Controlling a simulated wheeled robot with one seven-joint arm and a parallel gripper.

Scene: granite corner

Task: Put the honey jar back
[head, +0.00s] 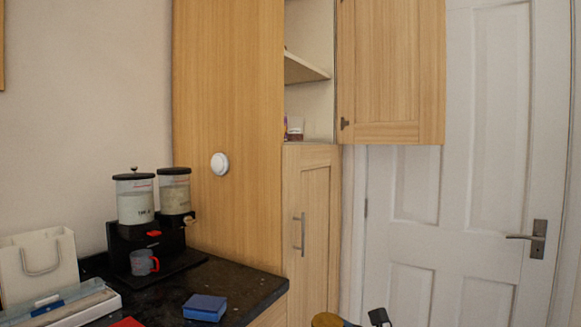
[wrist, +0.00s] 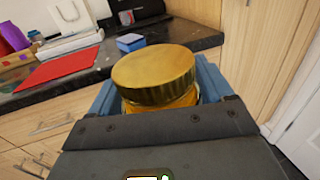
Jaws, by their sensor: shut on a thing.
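The honey jar (wrist: 155,78) has a gold lid and amber contents. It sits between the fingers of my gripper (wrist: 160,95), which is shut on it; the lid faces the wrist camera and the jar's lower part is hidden. In the head view the jar's lid (head: 327,320) shows at the bottom edge, right of the counter, with a dark part of my gripper (head: 379,317) beside it. The upper cupboard (head: 390,75) stands open, its door swung to the right. A few small items (head: 294,130) stand on its bottom shelf.
The black counter (head: 258,285) holds a blue box (head: 205,307), a twin dispenser (head: 150,215), a grey and red mug (head: 144,262) and a white bag (head: 38,268). A closed lower cupboard (head: 312,230) is under the open one. A white door (head: 412,190) is at the right.

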